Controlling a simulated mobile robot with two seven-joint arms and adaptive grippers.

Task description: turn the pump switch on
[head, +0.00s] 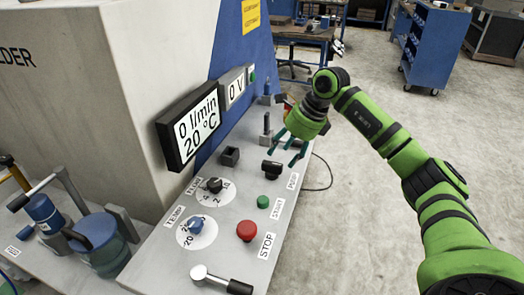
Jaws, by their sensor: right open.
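The pump switch (271,168) is a small black switch on the grey control panel (225,262), beside a label that appears to read PUMP. My right gripper (286,156) comes in from the right on its green arm. Its dark green fingers are apart with nothing between them, and they point down towards the panel near the switch. In the picture the fingertips lie just above and right of the switch; I cannot tell the exact height gap. My left gripper is out of view.
Near the switch are a green START button (268,201), a red STOP button (247,231), a black FLOW knob (214,185) and a blue TEMP knob (195,225). A lever (220,281) lies in front. A display (191,127) reads 0 l/min, 20 °C. Open floor lies right.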

